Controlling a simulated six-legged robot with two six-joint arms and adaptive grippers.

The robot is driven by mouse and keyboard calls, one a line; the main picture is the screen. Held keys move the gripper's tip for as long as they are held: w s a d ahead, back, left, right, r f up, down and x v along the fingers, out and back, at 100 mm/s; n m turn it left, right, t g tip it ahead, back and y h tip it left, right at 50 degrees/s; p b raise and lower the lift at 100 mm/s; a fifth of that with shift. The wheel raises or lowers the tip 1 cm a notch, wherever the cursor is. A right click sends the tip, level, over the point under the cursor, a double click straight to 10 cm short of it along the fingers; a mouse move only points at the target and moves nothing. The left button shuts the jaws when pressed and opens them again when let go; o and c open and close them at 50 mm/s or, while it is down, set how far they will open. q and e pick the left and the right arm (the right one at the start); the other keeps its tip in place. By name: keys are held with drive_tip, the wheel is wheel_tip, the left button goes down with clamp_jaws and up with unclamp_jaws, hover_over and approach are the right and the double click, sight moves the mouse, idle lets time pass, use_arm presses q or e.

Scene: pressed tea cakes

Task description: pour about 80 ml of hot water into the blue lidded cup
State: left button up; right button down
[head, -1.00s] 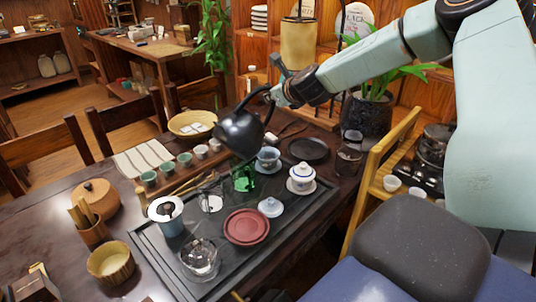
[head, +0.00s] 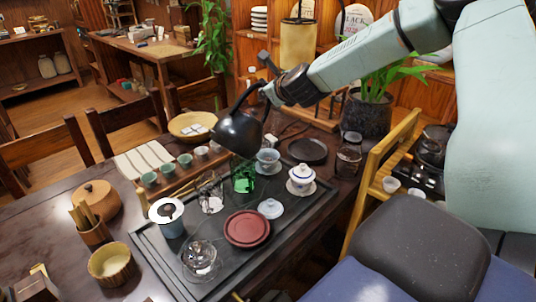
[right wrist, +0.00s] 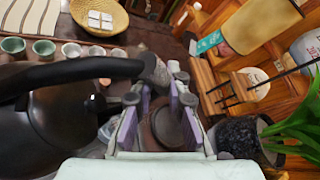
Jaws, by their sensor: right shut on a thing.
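A black kettle (head: 238,134) hangs tilted above the far part of the tea tray. It also shows large in the right wrist view (right wrist: 62,118). My right gripper (head: 268,95) is shut on its handle (right wrist: 75,72). A pale blue cup (head: 268,162) on a saucer stands just right of and below the kettle, with no lid seen on it. A loose pale lid (head: 270,208) lies on the tray. A white cup with a blue-rimmed lid (head: 301,180) stands on a saucer at the tray's right edge. No water stream can be seen. My left gripper is out of view.
Small cups (head: 185,160) stand in a row behind. A black plate (head: 307,150) lies right.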

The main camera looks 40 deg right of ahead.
sight(257, 86)
drive_tip(key=shift+a+r+n+t+h+b, duration=0.15)
drive_tip(key=shift+a+r+n+h+b, duration=0.3)
drive_tip(key=shift+a, duration=0.35)
drive_tip(key=shift+a+r+n+t+h+b, duration=0.15)
drive_tip(key=shift+a+r+n+h+b, duration=0.1)
drive_tip(key=shift+a+r+b, duration=0.4)
drive_tip(key=shift+s+a+b, duration=0.15)
drive_tip(key=shift+a+b, duration=0.2)
drive_tip(key=shift+a, duration=0.45)
drive_tip(key=shift+a+r+n+h+b, duration=0.2)
drive_tip(key=shift+a+n+b, duration=0.1)
drive_tip(key=shift+a, duration=0.25)
drive_tip(key=shift+a+r+n+h+b, duration=0.2)
drive_tip(key=shift+a+n+b, duration=0.1)
drive_tip(key=shift+a, duration=0.2)
drive_tip(key=shift+s+d, duration=0.1)
drive_tip(key=shift+d, duration=0.1)
drive_tip(key=shift+a, duration=0.15)
